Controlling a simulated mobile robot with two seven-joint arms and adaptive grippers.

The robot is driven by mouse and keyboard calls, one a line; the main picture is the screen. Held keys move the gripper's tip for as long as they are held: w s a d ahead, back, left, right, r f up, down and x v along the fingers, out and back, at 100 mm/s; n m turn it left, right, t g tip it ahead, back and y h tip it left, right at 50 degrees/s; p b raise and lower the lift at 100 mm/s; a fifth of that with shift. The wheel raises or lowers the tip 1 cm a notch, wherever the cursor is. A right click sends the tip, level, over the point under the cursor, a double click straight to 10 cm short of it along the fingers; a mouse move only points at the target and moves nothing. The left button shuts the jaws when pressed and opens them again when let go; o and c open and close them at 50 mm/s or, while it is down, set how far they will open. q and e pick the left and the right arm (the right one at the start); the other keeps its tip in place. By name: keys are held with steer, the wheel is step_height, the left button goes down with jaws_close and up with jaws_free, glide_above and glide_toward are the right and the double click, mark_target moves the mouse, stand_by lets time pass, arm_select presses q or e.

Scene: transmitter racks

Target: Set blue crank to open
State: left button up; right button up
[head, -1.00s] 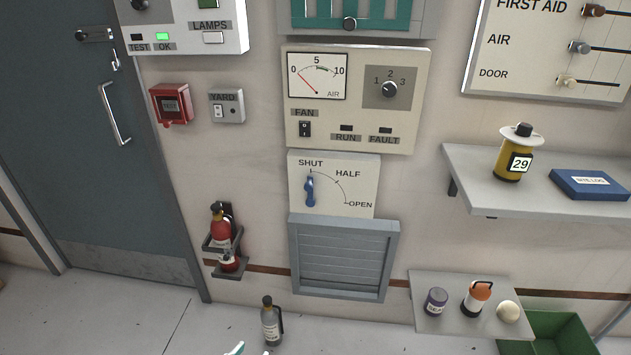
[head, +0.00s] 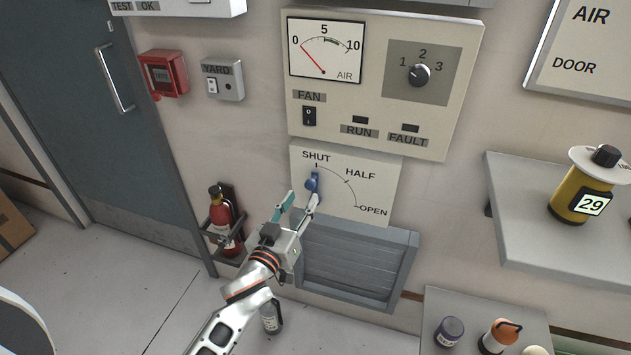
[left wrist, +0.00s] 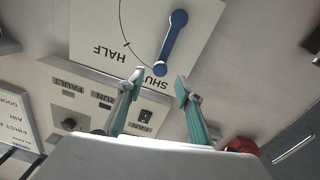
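The blue crank (head: 313,184) is on a pale dial plate (head: 376,180) marked SHUT, HALF and OPEN. Its knob end points up at SHUT. In the left wrist view the blue crank (left wrist: 173,40) is whole, with its knob by the word SHUT. My left gripper (head: 299,204) is open and empty in front of the plate, and one finger overlaps the crank's lower part in the head view. In the left wrist view my left gripper (left wrist: 160,81) has its fingertips apart, either side of the line to the knob; contact is not visible. My right gripper is not in view.
A louvred vent (head: 357,265) is just below the plate, and the fan panel (head: 380,85) just above. A red extinguisher (head: 226,215) hangs at left of my gripper. A grey shelf (head: 530,235) juts out at right. A grey bottle (head: 271,318) stands on the floor.

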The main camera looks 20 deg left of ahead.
mark_target(309, 188)
arm_select(q)
steer(key=shift+w+d, duration=0.15)
steer(key=shift+w, duration=1.6)
steer(key=shift+w+d, duration=0.1)
steer(key=shift+w, duration=1.65)
jaws_close()
